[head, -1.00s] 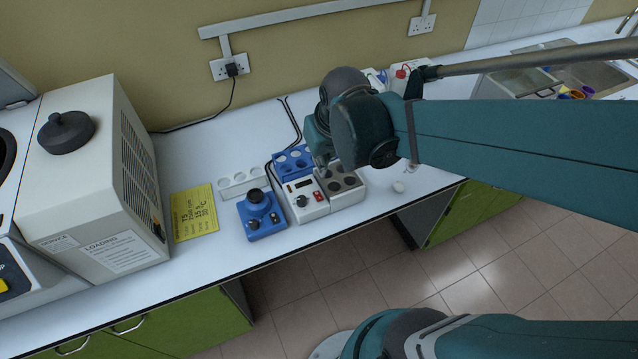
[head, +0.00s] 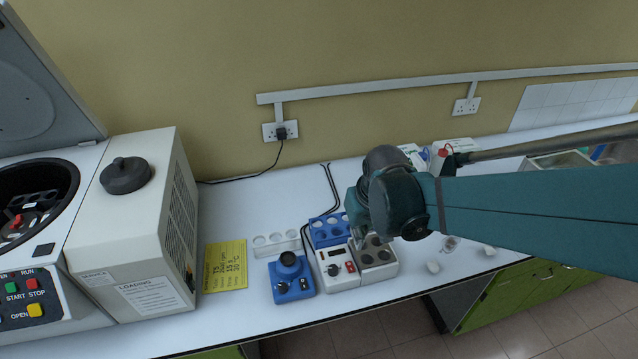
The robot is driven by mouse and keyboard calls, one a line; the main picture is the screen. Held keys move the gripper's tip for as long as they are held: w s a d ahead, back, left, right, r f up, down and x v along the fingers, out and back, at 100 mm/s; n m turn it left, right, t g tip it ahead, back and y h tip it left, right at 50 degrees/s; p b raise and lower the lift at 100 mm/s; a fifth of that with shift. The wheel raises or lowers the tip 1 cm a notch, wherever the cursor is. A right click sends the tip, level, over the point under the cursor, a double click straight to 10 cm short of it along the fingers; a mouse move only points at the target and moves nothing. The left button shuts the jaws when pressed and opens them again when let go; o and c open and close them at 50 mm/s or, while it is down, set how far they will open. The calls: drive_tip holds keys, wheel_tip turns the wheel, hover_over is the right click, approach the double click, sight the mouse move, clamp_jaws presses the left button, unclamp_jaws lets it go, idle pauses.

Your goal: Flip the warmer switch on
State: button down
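The warmer (head: 338,280) is a white box with a dark display, a black knob and a red switch (head: 350,267) on its front panel. A grey block (head: 380,273) with round wells adjoins its right side. The switch's position is too small to tell. My gripper (head: 357,243) points down at the back of the warmer, close above where the panel meets the grey block. My arm's dark wrist hides part of the grey block's back. The fingers are small and partly hidden, so I cannot tell if they are open or touching anything.
A blue mixer (head: 291,281) stands just left of the warmer. A blue rack (head: 327,230) is behind it and a white rack (head: 276,244) is to the left. A yellow note (head: 226,266) and a centrifuge (head: 35,240) with raised lid are farther left. Small white cups lie right.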

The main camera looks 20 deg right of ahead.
drive_tip(key=shift+f, duration=0.1)
drive_tip(key=b, duration=0.1)
hover_over(352, 266)
drive_tip(key=shift+s+f+x, duration=0.1)
drive_tip(key=shift+s+x, duration=0.2)
drive_tip(key=shift+x, duration=1.3)
drive_tip(key=shift+s+f+x, duration=0.1)
drive_tip(key=shift+s+x, duration=0.2)
drive_tip(key=shift+x, duration=1.25)
drive_tip(key=shift+s+x, duration=0.3)
drive_tip(key=shift+x, duration=1.3)
drive_tip(key=shift+s+f+b, duration=0.15)
drive_tip(key=shift+f+b, duration=0.05)
drive_tip(key=shift+f, duration=0.75)
drive_tip(key=shift+s+f+b, duration=0.1)
drive_tip(key=shift+f+b, duration=0.05)
drive_tip(key=shift+f, duration=0.75)
drive_tip(key=shift+s+f+b, duration=0.3)
drive_tip(key=shift+f+b, duration=0.25)
drive_tip(key=shift+b, duration=0.2)
drive_tip(key=shift+r, duration=0.15)
drive_tip(key=shift+w, duration=0.1)
drive_tip(key=shift+w, duration=0.7)
